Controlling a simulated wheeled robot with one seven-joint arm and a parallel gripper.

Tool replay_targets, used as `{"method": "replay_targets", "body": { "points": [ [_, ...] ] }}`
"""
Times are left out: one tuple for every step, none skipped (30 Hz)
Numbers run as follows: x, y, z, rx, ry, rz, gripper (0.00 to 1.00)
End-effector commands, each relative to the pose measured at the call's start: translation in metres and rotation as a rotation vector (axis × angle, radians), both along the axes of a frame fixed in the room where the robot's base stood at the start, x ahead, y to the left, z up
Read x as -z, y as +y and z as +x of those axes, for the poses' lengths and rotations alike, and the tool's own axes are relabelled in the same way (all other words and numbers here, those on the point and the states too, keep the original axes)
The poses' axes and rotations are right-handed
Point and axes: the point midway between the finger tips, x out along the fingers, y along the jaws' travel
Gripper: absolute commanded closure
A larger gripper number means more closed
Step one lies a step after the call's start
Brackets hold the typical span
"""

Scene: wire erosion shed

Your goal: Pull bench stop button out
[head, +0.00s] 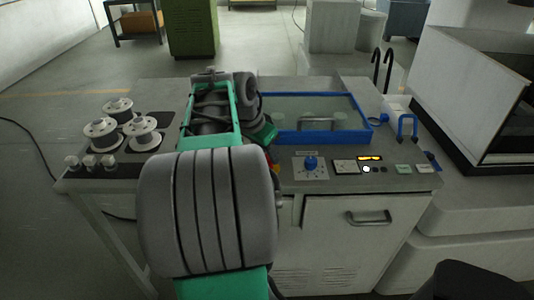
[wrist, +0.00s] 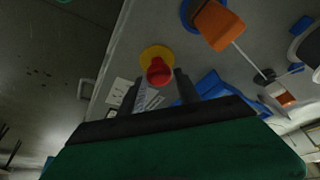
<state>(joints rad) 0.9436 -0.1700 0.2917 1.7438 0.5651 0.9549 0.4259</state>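The bench stop button shows in the wrist view as a red mushroom head (wrist: 158,71) on a round yellow base (wrist: 152,56). My gripper (wrist: 157,82) is open, with one dark finger on each side of the red head. I cannot tell whether either finger touches it. In the head view only a small red and yellow patch of the button (head: 275,168) shows beside my arm. My arm hides the rest of it and most of the gripper there.
The bench top (head: 350,183) carries a blue dial (head: 310,163), a blue-framed tray (head: 318,135) and several wire spools (head: 142,131). In the wrist view an orange block (wrist: 218,24) stands right of the button. A grey machine (head: 470,95) stands at the right.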

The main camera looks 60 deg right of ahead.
Motion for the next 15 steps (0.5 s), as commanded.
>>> {"method": "replay_targets", "body": {
  "points": [
    [0.0005,0.0003,-0.0001,-0.001,0.001,0.001,0.56],
    [0.0007,0.0003,-0.0002,-0.001,0.001,0.001,0.54],
    [0.001,0.0003,-0.0002,0.0,0.002,0.002,0.5],
    [0.0012,0.0004,-0.0003,0.0,0.002,0.003,0.48],
    [0.0014,0.0003,-0.0003,0.0,0.002,0.003,0.45],
    [0.0015,0.0004,-0.0004,0.0,0.002,0.003,0.44],
    [0.0016,0.0004,-0.0004,0.0,0.002,0.003,0.44],
    [0.0017,0.0004,-0.0005,0.0,0.002,0.003,0.44],
    [0.0018,0.0004,-0.0005,0.0,0.002,0.003,0.44],
    [0.0019,0.0004,-0.0005,0.0,0.002,0.003,0.44],
    [0.002,0.0004,-0.0005,0.0,0.002,0.004,0.44],
    [0.0019,0.0005,-0.0005,0.0,0.002,0.003,0.44],
    [0.0011,0.0007,-0.0003,0.0,0.002,0.003,0.44],
    [-0.0005,0.0012,0.0,0.0,0.002,0.003,0.44],
    [-0.0043,0.0021,0.0006,0.0,0.002,0.002,0.44]
  ]
}}
